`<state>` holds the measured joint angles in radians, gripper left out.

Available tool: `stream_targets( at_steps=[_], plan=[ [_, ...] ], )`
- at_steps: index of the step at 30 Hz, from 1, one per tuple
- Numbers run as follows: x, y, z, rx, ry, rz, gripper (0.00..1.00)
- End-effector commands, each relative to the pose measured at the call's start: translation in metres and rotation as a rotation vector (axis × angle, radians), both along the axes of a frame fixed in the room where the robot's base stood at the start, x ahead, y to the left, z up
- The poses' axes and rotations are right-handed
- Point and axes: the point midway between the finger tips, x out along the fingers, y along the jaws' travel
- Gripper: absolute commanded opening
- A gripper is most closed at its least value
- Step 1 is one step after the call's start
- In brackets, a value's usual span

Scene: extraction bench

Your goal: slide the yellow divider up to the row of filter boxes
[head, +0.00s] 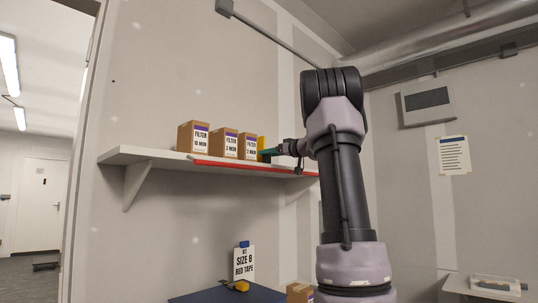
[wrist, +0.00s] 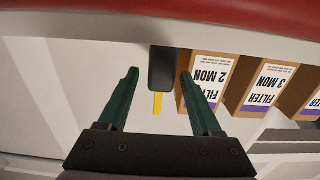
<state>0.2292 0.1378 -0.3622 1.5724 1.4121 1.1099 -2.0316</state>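The yellow divider (head: 261,143) stands on the shelf just right of the row of filter boxes (head: 223,144). In the wrist view its yellow strip (wrist: 157,104) shows below a dark block (wrist: 168,68), which seems to be its handle. A narrow gap shows between the strip and the nearest box, marked 2 MON (wrist: 206,72). My gripper (head: 268,152) is at the shelf's front edge by the divider. In the wrist view its green fingers (wrist: 160,74) are apart, one on each side of the dark block. The right finger overlaps the nearest box in view.
The white shelf (head: 140,153) has a red strip (head: 230,165) along its front edge. Below are a blue mat (head: 215,296), a SIZE B RED TAPE card (head: 243,264), a yellow item (head: 242,286) and another box (head: 300,293). The shelf left of the boxes is clear.

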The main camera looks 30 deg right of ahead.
Motion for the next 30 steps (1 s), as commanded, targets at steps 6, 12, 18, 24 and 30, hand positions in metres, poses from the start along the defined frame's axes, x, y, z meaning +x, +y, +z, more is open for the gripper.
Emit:
stream_targets(
  at_steps=[6,12,18,24,30],
  plan=[
    [0.0,0.001,0.0,0.0,-0.001,0.001,0.7],
    [-0.007,-0.002,0.001,0.0,-0.001,0.0,0.7],
    [-0.04,-0.015,0.001,0.001,-0.002,-0.002,0.7],
    [-0.077,-0.028,0.001,0.002,-0.002,-0.001,0.7],
    [-0.098,-0.036,0.0,0.001,0.0,0.0,0.7]
  ],
)
